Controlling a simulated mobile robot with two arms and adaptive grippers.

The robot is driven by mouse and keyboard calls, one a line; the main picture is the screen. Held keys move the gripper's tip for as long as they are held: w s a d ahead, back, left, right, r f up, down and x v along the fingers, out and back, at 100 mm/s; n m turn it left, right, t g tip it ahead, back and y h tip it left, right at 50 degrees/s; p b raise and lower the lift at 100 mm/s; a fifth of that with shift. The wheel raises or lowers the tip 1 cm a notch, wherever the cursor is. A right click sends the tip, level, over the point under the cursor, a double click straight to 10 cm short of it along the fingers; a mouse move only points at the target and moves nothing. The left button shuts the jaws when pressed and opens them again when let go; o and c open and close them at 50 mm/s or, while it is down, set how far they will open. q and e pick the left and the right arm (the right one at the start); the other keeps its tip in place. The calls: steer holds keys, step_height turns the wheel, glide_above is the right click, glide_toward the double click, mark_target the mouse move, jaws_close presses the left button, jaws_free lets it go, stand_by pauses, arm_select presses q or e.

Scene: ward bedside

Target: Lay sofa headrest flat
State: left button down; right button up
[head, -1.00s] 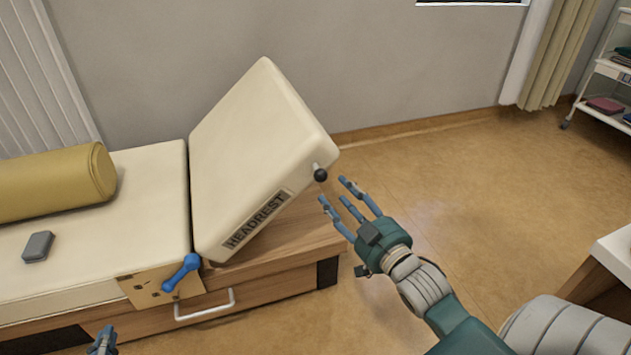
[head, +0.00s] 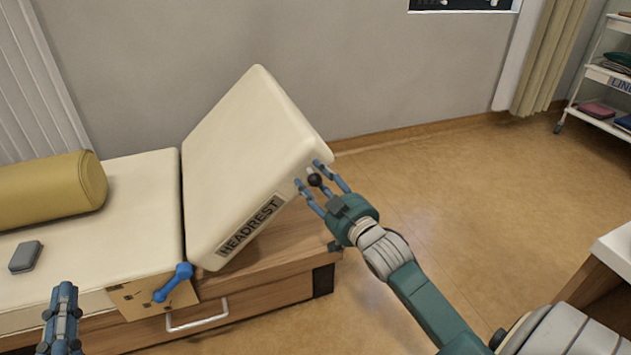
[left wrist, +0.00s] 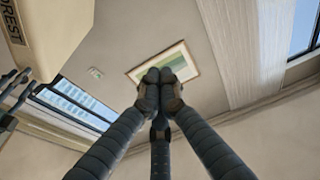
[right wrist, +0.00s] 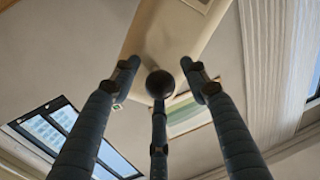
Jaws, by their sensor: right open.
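The cream headrest (head: 245,165), with a HEADREST label (head: 250,226), is tilted up at the right end of the sofa (head: 140,215). A black ball knob (head: 314,180) sits on its near right edge; it also shows in the right wrist view (right wrist: 160,84). My right gripper (head: 316,180) is open, with its fingers spread around the knob; I cannot tell whether they touch it. A blue lever (head: 172,283) is on the sofa's front side panel below the headrest hinge. My left gripper (head: 65,290) is shut and empty, left of the lever, at the lower left.
A yellow bolster (head: 50,190) and a small grey box (head: 26,256) lie on the sofa seat. A drawer with a white handle (head: 197,315) is below. A white cart (head: 600,100) stands at the far right. The floor (head: 440,210) right of the sofa is clear.

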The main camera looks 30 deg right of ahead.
jaws_close()
steer(key=shift+f, duration=0.15)
